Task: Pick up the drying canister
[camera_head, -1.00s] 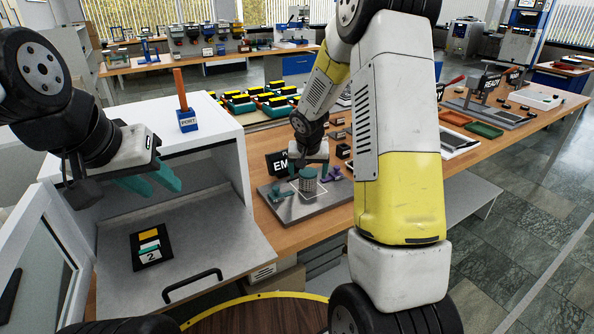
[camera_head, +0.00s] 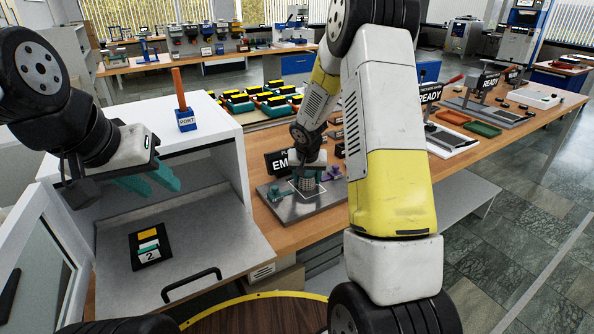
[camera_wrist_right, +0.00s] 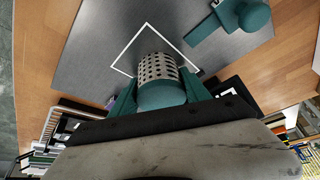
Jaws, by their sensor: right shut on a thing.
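The drying canister (camera_wrist_right: 160,75) is a perforated metal cylinder with a teal end, seen in the right wrist view. It also shows in the head view (camera_head: 307,184), upright within the white square outline on the grey metal plate (camera_head: 325,203). My right gripper (camera_head: 308,178) points down over it. In the right wrist view its teal fingers (camera_wrist_right: 161,95) are on both sides of the canister, shut on it. Whether the canister's base touches the plate is hard to tell. My left gripper (camera_head: 152,184) is open and empty above the grey shelf at the left.
A teal fixture (camera_head: 277,193) and a purple part (camera_head: 331,173) stand on the plate. An "EM…" sign (camera_head: 278,163) is behind it, partly hidden. The white cabinet (camera_head: 215,130) with a blue "PORT" block (camera_head: 186,122) is left. Black and yellow blocks (camera_head: 262,99) sit behind.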

